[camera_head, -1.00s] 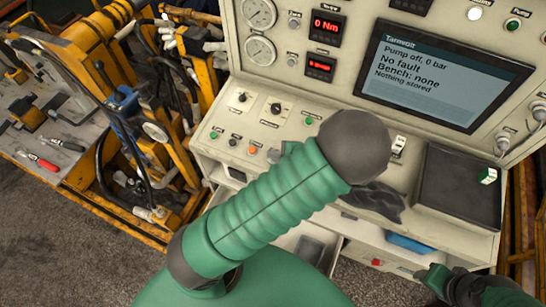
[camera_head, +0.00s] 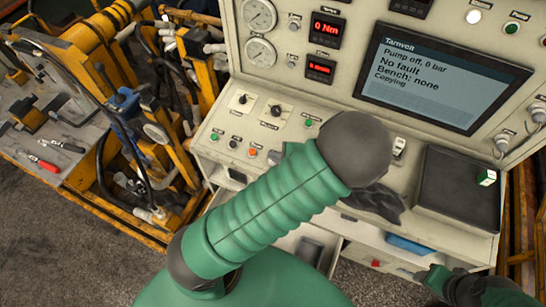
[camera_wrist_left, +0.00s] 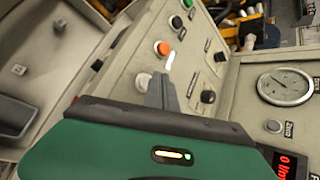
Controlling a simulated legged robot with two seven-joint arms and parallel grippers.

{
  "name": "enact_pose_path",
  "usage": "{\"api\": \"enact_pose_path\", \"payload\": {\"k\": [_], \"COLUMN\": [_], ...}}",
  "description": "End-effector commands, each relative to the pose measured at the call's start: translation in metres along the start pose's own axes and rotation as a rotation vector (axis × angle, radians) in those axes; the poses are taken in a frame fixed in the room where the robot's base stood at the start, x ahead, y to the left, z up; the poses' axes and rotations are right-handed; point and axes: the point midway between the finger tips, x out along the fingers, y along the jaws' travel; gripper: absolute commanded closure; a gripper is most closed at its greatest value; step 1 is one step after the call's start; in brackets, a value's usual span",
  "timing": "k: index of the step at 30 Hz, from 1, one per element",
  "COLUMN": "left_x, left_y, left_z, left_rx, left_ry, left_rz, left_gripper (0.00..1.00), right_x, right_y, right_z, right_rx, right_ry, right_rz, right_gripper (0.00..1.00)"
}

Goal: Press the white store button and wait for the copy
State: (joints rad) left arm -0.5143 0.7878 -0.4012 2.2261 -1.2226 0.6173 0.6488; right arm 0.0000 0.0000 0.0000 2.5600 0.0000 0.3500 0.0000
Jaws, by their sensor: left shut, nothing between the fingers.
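The white store button (camera_wrist_left: 143,81) sits at the end of a row on the sloped panel, after the orange button (camera_wrist_left: 162,48), in the left wrist view. My left gripper (camera_wrist_left: 166,92) is shut and empty; its grey fingers are right beside the white button, and I cannot tell whether they touch it. In the head view my green arm hides most of that gripper; only a small grey part shows by the end of the button row. The display (camera_head: 440,78) reads "Pump off, 0 bar", "No fault", "Bench: none" and "Copying".
My right arm (camera_head: 440,283) shows at the lower right; its fingers are not clear. A dark pad (camera_head: 458,188) lies on the desk. Gauges (camera_head: 259,15) and red readouts (camera_head: 327,28) are above the panel. A yellow rig (camera_head: 90,60) stands at left.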

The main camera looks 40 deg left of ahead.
Motion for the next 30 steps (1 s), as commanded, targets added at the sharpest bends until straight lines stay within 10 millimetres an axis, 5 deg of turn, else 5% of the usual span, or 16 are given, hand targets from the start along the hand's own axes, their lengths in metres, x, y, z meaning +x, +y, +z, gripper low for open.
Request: {"api": "enact_pose_path", "payload": {"k": [11,30], "left_x": [-0.003,-0.037], "left_y": [-0.002,-0.027], "left_z": [0.002,0.026], "left_rx": [-0.001,-0.001], "left_ry": [-0.001,-0.001], "left_rz": [0.0,0.0], "left_gripper": [1.0,1.0], "right_x": [-0.003,-0.037], "right_y": [0.0,0.0], "right_z": [-0.001,-0.009], "right_rx": [0.0,0.0], "right_ry": [0.0,0.0], "right_rz": [0.0,0.0], "right_gripper": [0.5,0.5]}}
